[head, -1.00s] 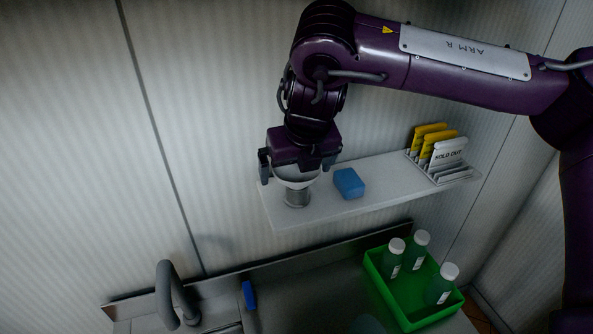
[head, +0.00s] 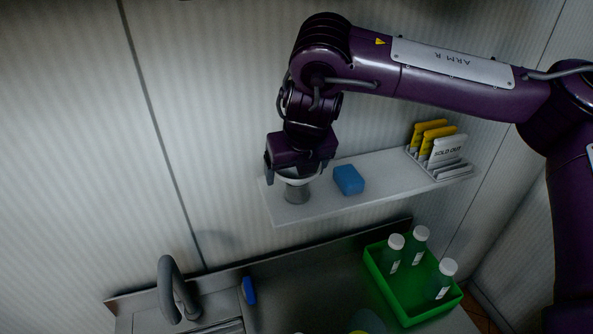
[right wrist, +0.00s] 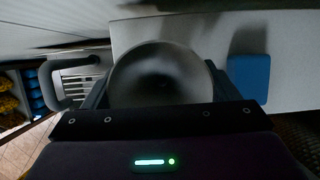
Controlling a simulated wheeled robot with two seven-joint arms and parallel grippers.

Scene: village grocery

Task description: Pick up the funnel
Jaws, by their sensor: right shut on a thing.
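The funnel (head: 297,182) is pale, with a wide round rim, and is upright at the left end of the white wall shelf (head: 385,190). A grey, tapered or cylindrical part (head: 297,195) shows below its rim; I cannot tell if this is the funnel's own lower part or a separate holder. My right gripper (head: 298,174) comes down from above and is shut on the funnel, a finger on each side of the rim. In the right wrist view the round grey bowl of the funnel (right wrist: 160,75) fills the space between the fingers. My left gripper is out of view.
A blue block (head: 349,180) lies on the shelf just right of the funnel. A rack (head: 452,173) with yellow packets and a "SOLD OUT" card stands at the shelf's right end. Below are a green crate (head: 411,318) of bottles and a grey tap (head: 170,290).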

